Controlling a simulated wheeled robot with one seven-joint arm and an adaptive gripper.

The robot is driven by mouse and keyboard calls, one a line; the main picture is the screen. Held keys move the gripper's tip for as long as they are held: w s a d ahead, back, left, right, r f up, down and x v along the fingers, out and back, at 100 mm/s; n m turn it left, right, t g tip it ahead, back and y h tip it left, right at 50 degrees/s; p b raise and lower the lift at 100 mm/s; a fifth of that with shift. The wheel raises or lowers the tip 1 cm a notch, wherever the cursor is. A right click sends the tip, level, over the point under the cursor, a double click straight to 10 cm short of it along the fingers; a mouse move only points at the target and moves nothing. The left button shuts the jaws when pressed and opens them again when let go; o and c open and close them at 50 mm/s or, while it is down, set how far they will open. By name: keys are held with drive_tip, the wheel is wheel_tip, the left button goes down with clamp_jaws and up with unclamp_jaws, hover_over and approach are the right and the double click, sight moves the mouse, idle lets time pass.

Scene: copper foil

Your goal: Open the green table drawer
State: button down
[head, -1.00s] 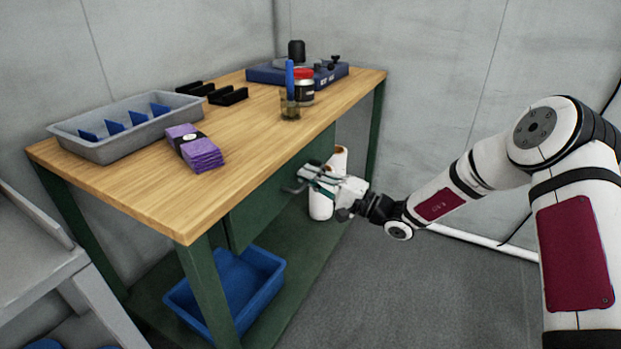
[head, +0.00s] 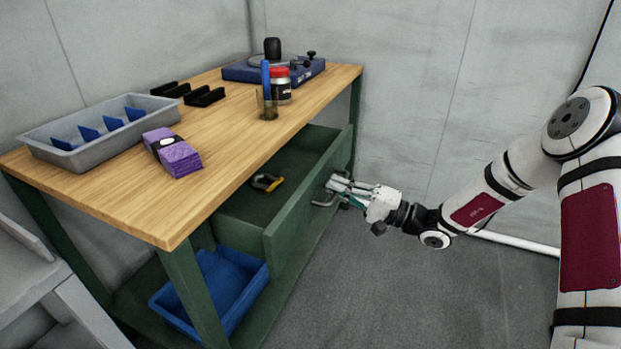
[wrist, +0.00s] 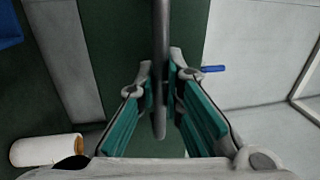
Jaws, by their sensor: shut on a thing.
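The green table drawer (head: 290,232) is pulled out from under the wooden tabletop in the head view. My gripper (head: 340,190) is at the drawer's front face, shut on the metal drawer handle (head: 323,203). In the wrist view the handle (wrist: 160,50) is a grey bar running between the two teal-padded fingers of my gripper (wrist: 160,95). Part of the handle is hidden by the fingers in the head view.
On the tabletop (head: 215,150) are a grey tray (head: 90,145), purple packs (head: 175,155), a glass with a blue item (head: 266,105) and a red-lidded jar (head: 281,88). A blue bin (head: 215,285) sits on the lower shelf. The floor (head: 400,290) right of the drawer is clear.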

drive_tip(key=r+p+v, duration=0.1)
drive_tip(key=r+v, duration=0.2)
drive_tip(key=v, duration=1.3)
drive_tip(key=shift+s+d, duration=0.25)
drive_tip(key=shift+d, duration=0.45)
drive_tip(key=c, duration=1.7)
unclamp_jaws()
drive_tip(key=v, duration=1.2)
drive_tip(key=shift+w+r, duration=0.1)
drive_tip(key=shift+a, duration=0.1)
